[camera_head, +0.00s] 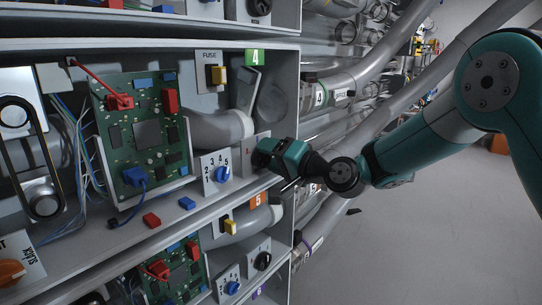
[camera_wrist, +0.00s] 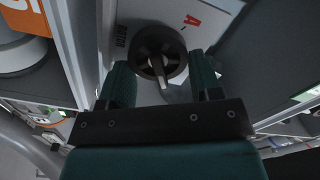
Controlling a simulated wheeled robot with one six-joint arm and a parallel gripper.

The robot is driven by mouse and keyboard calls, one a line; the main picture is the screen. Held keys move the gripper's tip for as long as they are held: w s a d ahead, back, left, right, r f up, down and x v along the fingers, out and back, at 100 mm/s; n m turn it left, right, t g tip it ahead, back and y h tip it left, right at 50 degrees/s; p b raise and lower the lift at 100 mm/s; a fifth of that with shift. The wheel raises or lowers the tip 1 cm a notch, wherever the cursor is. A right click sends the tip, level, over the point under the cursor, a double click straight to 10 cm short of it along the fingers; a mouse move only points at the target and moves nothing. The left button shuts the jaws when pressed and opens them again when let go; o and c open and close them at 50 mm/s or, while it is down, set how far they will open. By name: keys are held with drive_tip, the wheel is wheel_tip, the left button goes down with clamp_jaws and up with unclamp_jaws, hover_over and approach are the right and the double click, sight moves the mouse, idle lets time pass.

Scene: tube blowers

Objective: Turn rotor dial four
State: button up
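The rotor dial (camera_wrist: 160,48), round and black with a raised bar grip, sits on a white panel (camera_wrist: 200,12) with a red letter in the wrist view. My gripper (camera_wrist: 160,64) is open, with one teal finger on each side of the dial; I cannot tell whether they touch it. In the head view my gripper (camera_head: 265,153) is at the right end of the shelf bay under the green "4" label (camera_head: 256,57). There it covers the dial, and only part of the white panel (camera_head: 250,149) shows.
A blue numbered knob (camera_head: 222,174) and a grey elbow pipe (camera_head: 222,129) are left of my gripper. A circuit board (camera_head: 140,135) stands further left. The lower bay has an orange "5" label (camera_head: 258,200) and a black dial (camera_head: 263,261). Floor at right is open.

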drive_tip(key=shift+o, duration=0.2)
drive_tip(key=shift+d, duration=0.1)
drive_tip(key=b+v, duration=0.2)
drive_tip(key=v, duration=1.5)
drive_tip(key=shift+d, duration=0.15)
drive_tip(key=s+a+f+n+g+h, duration=0.1)
drive_tip(key=s+a+n+g, duration=0.25)
drive_tip(key=s, duration=0.35)
drive_tip(key=s+a+f+n+g+h, duration=0.1)
drive_tip(key=s+a+n+g+h, duration=0.1)
drive_tip(key=s+n+g, duration=0.4)
drive_tip(key=s+d+f+g+h, duration=0.25)
drive_tip(key=s+d+h, duration=0.5)
drive_tip(key=s, duration=0.65)
wheel_tip(320, 180, up, 26)
drive_tip(key=t+p, duration=0.1)
drive_tip(key=p, duration=2.5)
drive_tip(key=shift+w+m+p, duration=0.3)
drive_tip(key=shift+m+p, duration=0.05)
drive_tip(key=shift+p, duration=0.05)
